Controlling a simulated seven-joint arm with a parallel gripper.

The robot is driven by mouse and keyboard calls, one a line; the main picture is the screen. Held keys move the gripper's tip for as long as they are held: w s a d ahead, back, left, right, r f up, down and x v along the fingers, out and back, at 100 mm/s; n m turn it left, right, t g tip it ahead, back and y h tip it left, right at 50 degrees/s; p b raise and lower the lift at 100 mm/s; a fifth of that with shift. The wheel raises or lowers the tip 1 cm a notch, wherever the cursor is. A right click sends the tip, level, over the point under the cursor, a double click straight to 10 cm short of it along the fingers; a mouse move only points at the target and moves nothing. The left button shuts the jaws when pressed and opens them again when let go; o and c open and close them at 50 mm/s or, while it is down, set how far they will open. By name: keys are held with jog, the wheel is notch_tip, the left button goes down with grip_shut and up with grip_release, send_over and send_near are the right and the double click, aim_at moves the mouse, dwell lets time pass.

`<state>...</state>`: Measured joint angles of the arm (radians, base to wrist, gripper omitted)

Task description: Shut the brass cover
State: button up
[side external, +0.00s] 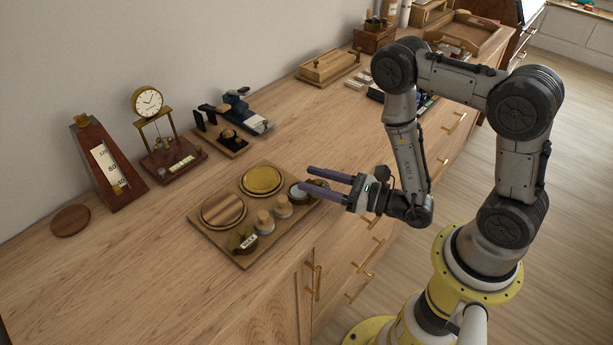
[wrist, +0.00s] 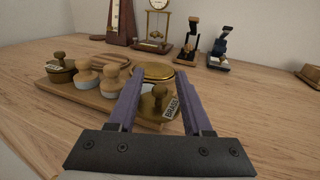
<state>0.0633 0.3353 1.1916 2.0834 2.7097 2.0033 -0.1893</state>
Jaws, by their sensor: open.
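A round brass disc (side external: 261,180) lies on a wooden board at the edge away from my arm; it also shows in the wrist view (wrist: 154,70), just beyond my fingertips. A low knobbed piece with a tag reading BRASS (wrist: 158,101) sits at the board's near corner, between and partly behind my fingers. In the side view the fingers partly hide that corner. My gripper (side external: 308,179) is open and empty, its two long purple fingers reaching over the board's right end from the right. Whether a finger touches the knobbed piece, I cannot tell.
The board (side external: 208,236) also holds a wooden disc (side external: 223,209), two knobbed pieces (side external: 282,207) and another tagged piece (side external: 243,240). A clock (side external: 149,103), a metronome-like wooden box (side external: 107,163) and stamping tools (side external: 240,110) stand behind.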

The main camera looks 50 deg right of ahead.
jog(key=shift+s+d, duration=0.25)
jog(key=shift+s, duration=0.25)
jog(key=shift+v, duration=0.85)
jog(key=shift+w+a+r, duration=0.1)
jog(key=shift+r, duration=3.45)
jog(key=shift+c, duration=0.3)
